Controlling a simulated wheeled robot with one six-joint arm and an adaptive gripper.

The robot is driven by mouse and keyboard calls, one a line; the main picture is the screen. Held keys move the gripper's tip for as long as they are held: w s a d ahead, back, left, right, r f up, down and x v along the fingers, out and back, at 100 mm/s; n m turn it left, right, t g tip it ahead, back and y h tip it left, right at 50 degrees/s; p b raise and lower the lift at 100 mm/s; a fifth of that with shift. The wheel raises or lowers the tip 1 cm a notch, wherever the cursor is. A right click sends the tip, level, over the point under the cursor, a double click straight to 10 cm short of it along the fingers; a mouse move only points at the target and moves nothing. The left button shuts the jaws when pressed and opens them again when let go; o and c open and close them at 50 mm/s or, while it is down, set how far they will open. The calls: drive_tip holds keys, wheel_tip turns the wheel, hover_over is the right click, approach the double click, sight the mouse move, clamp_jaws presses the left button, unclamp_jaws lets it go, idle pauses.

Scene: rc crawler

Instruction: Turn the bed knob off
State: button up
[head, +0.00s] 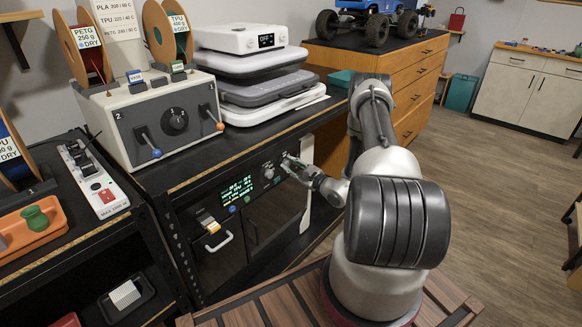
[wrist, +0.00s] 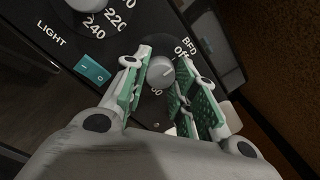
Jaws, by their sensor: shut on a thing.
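The bed knob (wrist: 160,72) is a small round grey knob on the dark panel in the wrist view, below the words "BED" and "Off". A "60" shows just below it. A pale mark on the knob is visible, but I cannot tell exactly which setting it points at. My gripper (wrist: 164,62) has its green-padded fingers on either side of the knob and is shut on it. In the head view my gripper (head: 292,166) reaches the right end of the printer's front panel and hides the bed knob.
Beside it on the panel are a teal light switch (wrist: 92,69) and a larger knob marked 220 and 240 (wrist: 86,3). The green display (head: 237,188) is left of my gripper. The grey control box (head: 150,115) stands above on the bench.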

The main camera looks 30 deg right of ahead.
drive_tip(key=o, duration=1)
drive_tip(key=shift+o, duration=0.2)
drive_tip(key=shift+s, duration=0.1)
drive_tip(key=v, duration=1.2)
